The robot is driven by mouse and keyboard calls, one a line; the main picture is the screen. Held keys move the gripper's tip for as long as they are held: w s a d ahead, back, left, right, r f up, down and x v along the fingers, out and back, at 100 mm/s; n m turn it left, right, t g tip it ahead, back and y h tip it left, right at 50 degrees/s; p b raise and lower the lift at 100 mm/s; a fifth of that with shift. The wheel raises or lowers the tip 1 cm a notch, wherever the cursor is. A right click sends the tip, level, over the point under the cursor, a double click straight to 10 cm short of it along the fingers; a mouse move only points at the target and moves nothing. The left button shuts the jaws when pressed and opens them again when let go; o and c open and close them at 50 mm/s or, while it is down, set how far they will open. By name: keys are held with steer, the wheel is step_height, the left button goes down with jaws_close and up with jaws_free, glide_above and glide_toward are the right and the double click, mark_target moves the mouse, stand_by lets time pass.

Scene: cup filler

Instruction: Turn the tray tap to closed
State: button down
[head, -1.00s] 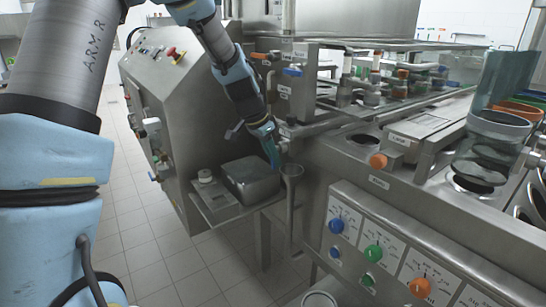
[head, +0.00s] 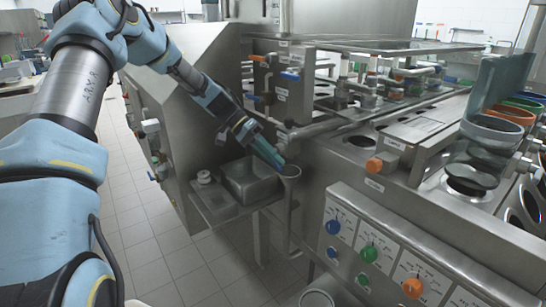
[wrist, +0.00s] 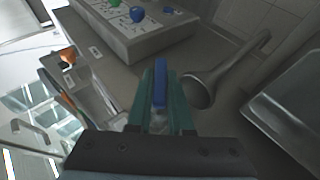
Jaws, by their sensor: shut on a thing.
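My gripper (head: 268,153) is low beside the machine, slanting down to the right, with its teal fingertips close to the rim of a metal funnel (head: 289,183). In the wrist view my gripper (wrist: 161,88) has its teal fingers on both sides of a narrow blue tap handle (wrist: 160,82) and is shut on it. The handle points almost straight up in that picture.
The funnel and its pipe (wrist: 240,68) lie right beside the fingers. A pipe with other taps, including a blue lever (head: 291,75), is above. A panel with blue, green and orange knobs (head: 371,253) stands in front right. Tiled floor (head: 135,235) is free at left.

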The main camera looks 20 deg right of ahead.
steer(key=g, duration=0.2)
steer(key=n+g+h, duration=0.1)
steer(key=g, duration=0.1)
steer(key=shift+s+r+h+b, duration=0.15)
steer(key=shift+h+b, duration=0.15)
steer(key=shift+b, duration=0.05)
steer(key=shift+s+r+n+g+h+b, duration=0.15)
steer(key=shift+n+g+h+b, duration=0.25)
steer(key=shift+g, duration=0.4)
steer(key=shift+w+r+n+g+h+b, duration=0.1)
steer(key=shift+r+n+g+h+b, duration=0.3)
steer(key=shift+g, duration=0.4)
steer(key=shift+s, duration=0.1)
steer(key=c, duration=0.8)
jaws_free()
